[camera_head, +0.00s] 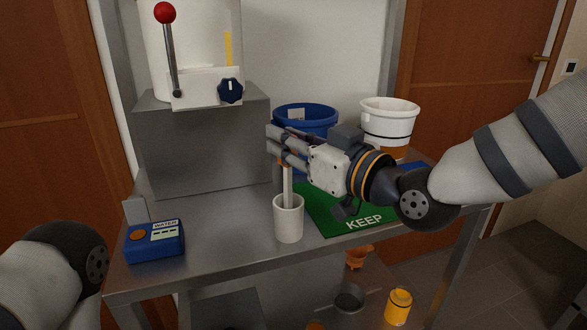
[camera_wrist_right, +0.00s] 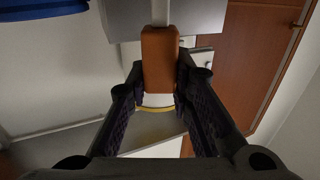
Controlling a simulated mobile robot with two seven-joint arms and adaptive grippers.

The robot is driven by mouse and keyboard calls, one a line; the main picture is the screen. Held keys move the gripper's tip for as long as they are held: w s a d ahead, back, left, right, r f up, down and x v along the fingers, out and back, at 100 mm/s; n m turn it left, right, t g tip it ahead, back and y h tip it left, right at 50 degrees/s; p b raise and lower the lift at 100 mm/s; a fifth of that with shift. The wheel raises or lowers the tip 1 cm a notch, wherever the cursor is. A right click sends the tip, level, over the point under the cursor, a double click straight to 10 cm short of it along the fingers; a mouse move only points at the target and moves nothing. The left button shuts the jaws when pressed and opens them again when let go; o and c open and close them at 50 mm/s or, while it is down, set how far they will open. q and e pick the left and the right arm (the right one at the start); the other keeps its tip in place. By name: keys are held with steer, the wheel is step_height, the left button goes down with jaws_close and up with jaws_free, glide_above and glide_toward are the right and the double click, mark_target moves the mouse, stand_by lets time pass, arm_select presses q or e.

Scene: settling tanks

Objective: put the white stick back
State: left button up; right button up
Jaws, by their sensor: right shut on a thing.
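The white stick (camera_head: 288,187) is upright, with a brown handle at its top. The handle shows large in the right wrist view (camera_wrist_right: 159,60), between the two fingers. My right gripper (camera_head: 284,151) comes in from the right and is shut on the handle. The lower end of the stick goes into the mouth of a white cup (camera_head: 289,224) at the front of the metal table; its tip is hidden inside. My left arm shows only at the lower left edge of the head view, and its gripper is out of the picture.
A green mat marked KEEP (camera_head: 350,216) lies right of the cup. A blue bin (camera_head: 292,115) and a white bucket (camera_head: 389,120) stand behind. A blue WATER box (camera_head: 155,245) sits front left. A grey block (camera_head: 203,145) carries a machine with a red-knobbed lever (camera_head: 167,45).

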mark_target(290, 165)
steer(key=shift+f, duration=1.5)
steer(key=shift+f, duration=0.2)
steer(key=o, duration=0.9)
steer(key=shift+o, duration=0.2)
steer(key=shift+r, duration=0.1)
